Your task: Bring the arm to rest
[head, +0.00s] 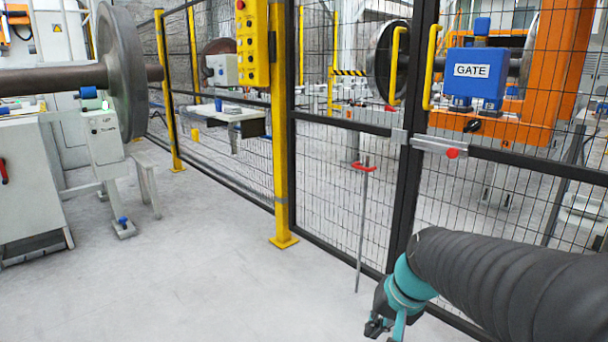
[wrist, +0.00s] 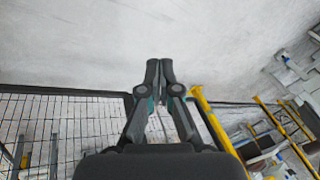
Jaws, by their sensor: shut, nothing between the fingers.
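My gripper (head: 381,327) hangs low at the bottom of the head view, at the end of my dark-sleeved arm, in front of the mesh gate. In the wrist view my gripper (wrist: 159,66) has its two fingertips together, with nothing between them. Pale floor (wrist: 80,40) lies beyond the fingertips. My arm reaches in from the right edge of the head view and covers the lower part of the gate.
A yellow post (head: 281,150) carries a button box (head: 252,45). A wheelset (head: 121,70) on a grey stand is at left. Floor at left centre is clear.

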